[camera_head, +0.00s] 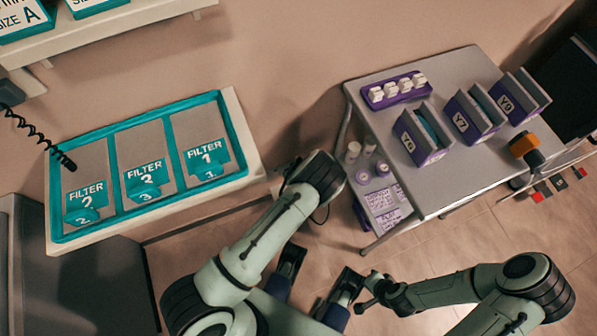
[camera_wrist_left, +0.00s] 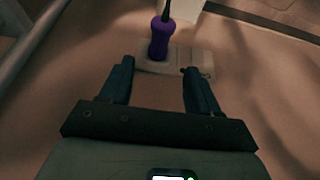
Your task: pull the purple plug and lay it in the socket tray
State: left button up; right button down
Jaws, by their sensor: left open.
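The purple plug (camera_wrist_left: 160,38) shows in the left wrist view, upright in the picture with a dark cable at its top. It is at the left part of a pale plate (camera_wrist_left: 190,60); whether this is the socket tray I cannot tell. My left gripper (camera_wrist_left: 156,70) is open, its two fingers apart and nothing held between them.
A teal-rimmed tray (camera_head: 240,128) with filter compartments stands at left. A grey table (camera_head: 465,180) at right bears a purple rack (camera_head: 372,92) of white pieces and several purple-sided holders. A pale rail (camera_wrist_left: 30,45) runs left in the wrist view.

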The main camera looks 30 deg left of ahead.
pick_arm(q)
jog(key=b+x, duration=0.3)
jog(key=x, duration=0.7)
jog(key=shift+a+f, duration=0.1)
jog(key=shift+f, duration=0.25)
pick_arm(e)
jog(key=w+d+f+t+h, duration=0.1)
jog(key=w+d+f, duration=0.1)
jog(key=w+f, duration=0.2)
jog(key=shift+w+d, duration=0.4)
jog(key=shift+w, duration=0.05)
pick_arm(q)
jog(key=c, duration=1)
jog(key=shift+c, duration=0.3)
jog(key=shift+s, duration=0.1)
